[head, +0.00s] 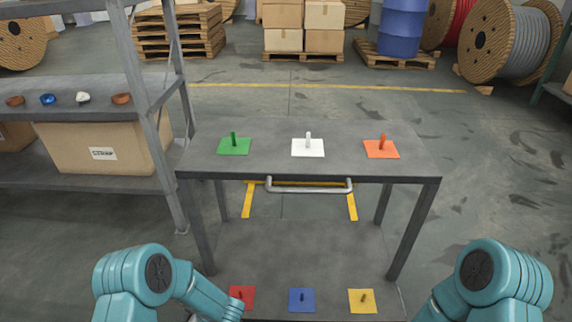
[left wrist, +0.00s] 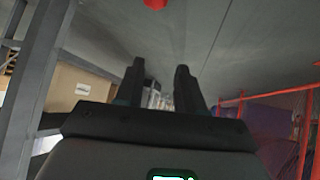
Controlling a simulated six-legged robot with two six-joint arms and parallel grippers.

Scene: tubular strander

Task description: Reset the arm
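My left gripper (left wrist: 160,78) shows in the left wrist view with its two dark fingers apart and nothing between them. In the head view my left arm comes in at the lower left, and its teal links reach the bottom edge beside the red plate. My right arm shows at the lower right, but its gripper is out of the picture.
A grey table (head: 270,171) carries green (head: 234,147), white (head: 308,148) and orange (head: 381,149) plates with pegs. Red (head: 241,297), blue (head: 301,300) and yellow (head: 362,302) plates lie lower down. A shelf (head: 90,102) with small coils stands left.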

